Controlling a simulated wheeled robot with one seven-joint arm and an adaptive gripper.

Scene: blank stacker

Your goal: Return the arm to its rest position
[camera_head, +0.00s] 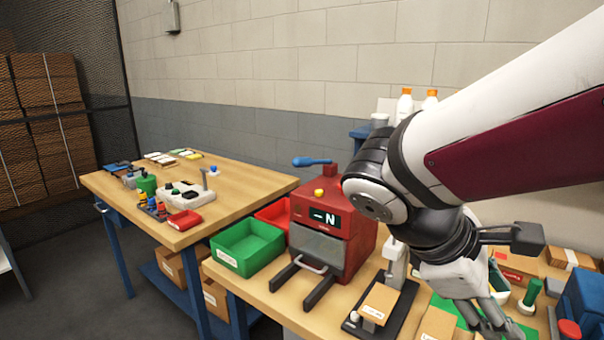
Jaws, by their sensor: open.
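My arm (500,130) reaches in from the upper right and bends down at a dark wrist over the right part of the near workbench. I see nothing between the fingers. The fingertips are partly cut off by the bottom edge, so their height above the bench is unclear.
A red machine (330,225) with a blue lever stands left of my wrist. A green bin (247,248) sits beside it. Another workbench (245,180) stands further left.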

